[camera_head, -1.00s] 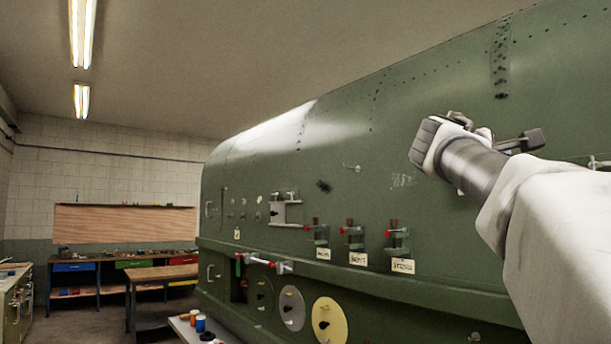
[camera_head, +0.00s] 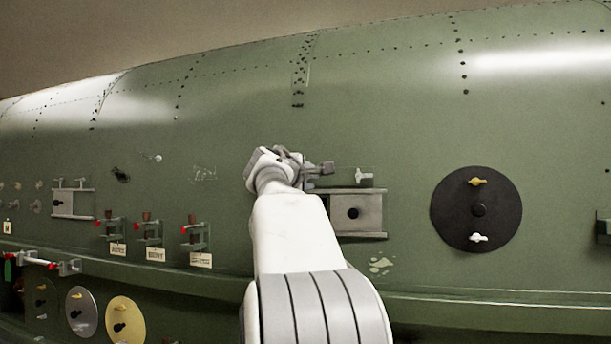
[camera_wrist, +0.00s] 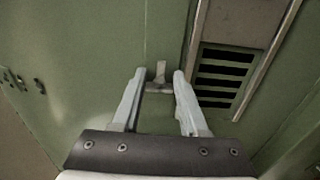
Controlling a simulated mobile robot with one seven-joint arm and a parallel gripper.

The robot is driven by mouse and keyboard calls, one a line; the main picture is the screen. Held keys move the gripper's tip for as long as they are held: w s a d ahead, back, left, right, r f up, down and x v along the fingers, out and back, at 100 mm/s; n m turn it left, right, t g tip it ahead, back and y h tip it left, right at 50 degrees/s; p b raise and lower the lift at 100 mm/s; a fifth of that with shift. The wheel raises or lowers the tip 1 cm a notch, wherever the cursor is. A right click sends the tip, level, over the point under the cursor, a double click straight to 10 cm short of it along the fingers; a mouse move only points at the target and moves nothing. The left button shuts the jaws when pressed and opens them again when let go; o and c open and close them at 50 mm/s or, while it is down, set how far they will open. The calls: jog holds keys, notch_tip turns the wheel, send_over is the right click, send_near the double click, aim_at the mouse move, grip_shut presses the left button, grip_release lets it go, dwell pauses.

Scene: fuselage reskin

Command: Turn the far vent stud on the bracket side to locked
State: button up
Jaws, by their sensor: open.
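A small pale wing stud (camera_wrist: 160,73) shows in the wrist view on the green skin beside a slatted vent (camera_wrist: 222,76). My gripper (camera_wrist: 159,76) is open, its two fingers on either side of the stud in the picture; I cannot tell whether they touch it. In the head view my gripper (camera_head: 285,160) is at the upper left of a grey plate (camera_head: 354,212) with a dark round knob, held between two rails. Another pale wing stud (camera_head: 364,178) sits above that plate, to the right. My arm hides the plate's left side and the skin there.
A black disc (camera_head: 452,222) with a gold and a white stud is on the right. Red-ended clamps with labels (camera_head: 150,238) project from the skin at left. A ledge (camera_head: 470,299) runs below. The upper skin is clear apart from rivets.

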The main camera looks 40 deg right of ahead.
grip_shut()
jog(key=shift+f+m+b, duration=0.15)
jog(key=shift+m+b, duration=0.15)
jog(key=m+b, duration=0.1)
jog(key=m, duration=0.1)
jog(key=m+b, duration=0.1)
jog(key=shift+f+m, duration=0.3)
jog(key=shift+m, duration=0.1)
jog(key=m+b, duration=0.1)
jog(key=m, duration=0.1)
jog(key=m+b, duration=0.1)
jog(key=m, duration=0.1)
jog(key=shift+w+a+f, duration=0.1)
jog(key=shift+w+f, duration=0.1)
jog(key=shift+w+a+f+m+b, duration=0.15)
jog(key=shift+m+b, duration=0.25)
jog(key=shift+m, duration=1.15)
jog(key=shift+w+r+m+b, duration=0.15)
jog(key=shift+m+b, duration=0.25)
jog(key=shift+m, duration=1.2)
jog(key=shift+w+a+f+m+b, duration=0.15)
jog(key=shift+m+b, duration=0.25)
jog(key=shift+m, duration=1.15)
